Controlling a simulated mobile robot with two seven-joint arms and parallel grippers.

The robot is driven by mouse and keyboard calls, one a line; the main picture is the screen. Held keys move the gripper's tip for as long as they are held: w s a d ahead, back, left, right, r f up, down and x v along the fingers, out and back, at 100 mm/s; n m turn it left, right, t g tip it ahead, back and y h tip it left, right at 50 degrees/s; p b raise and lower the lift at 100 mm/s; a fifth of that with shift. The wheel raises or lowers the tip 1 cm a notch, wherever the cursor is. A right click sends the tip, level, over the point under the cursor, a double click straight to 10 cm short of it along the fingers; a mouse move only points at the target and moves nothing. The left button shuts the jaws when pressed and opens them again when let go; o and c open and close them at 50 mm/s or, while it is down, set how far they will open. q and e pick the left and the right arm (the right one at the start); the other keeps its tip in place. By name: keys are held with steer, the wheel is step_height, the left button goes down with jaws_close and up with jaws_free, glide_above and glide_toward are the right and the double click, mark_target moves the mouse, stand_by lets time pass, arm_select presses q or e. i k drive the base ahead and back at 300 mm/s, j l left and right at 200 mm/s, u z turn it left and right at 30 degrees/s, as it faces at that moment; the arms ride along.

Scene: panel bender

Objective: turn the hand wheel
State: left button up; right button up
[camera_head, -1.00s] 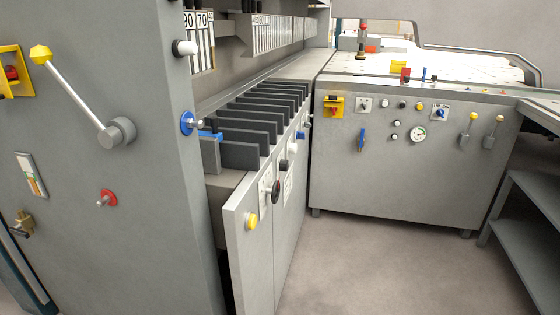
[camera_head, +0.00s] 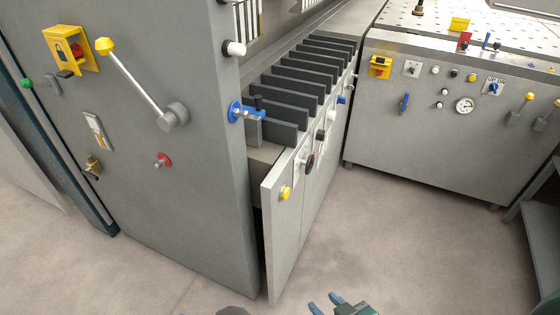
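A small dark round hand wheel (camera_head: 310,162) sits on the front panel of the grey machine, below the row of dark plates. A blue wheel-like knob (camera_head: 235,112) is on the right edge of the big grey cabinet; I cannot tell which of the two the task means. My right gripper (camera_head: 324,303) shows at the bottom edge, its two blue fingers apart with nothing between them. It is over the floor, well short of both wheels. My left gripper is not in view.
A lever with a yellow knob (camera_head: 105,46), a red knob (camera_head: 163,160) and a yellow switch box (camera_head: 70,50) project from the cabinet. A yellow button (camera_head: 285,193) is on the low panel. A control cabinet (camera_head: 430,150) stands right; the floor (camera_head: 390,240) between is clear.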

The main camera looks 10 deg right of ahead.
mark_target(309, 163)
steer(key=i+l+u, duration=0.2)
steer(key=l+u, duration=0.2)
steer(key=l, duration=0.25)
steer(key=l+u, duration=0.2)
steer(key=l, duration=0.15)
steer(key=i+l+u, duration=0.1)
steer(key=l, duration=0.45)
steer(key=l+u, duration=0.1)
steer(key=l, duration=0.4)
steer(key=i+l, duration=0.1)
steer(key=l, duration=0.85)
steer(key=i+l, duration=0.1)
steer(key=l, duration=0.9)
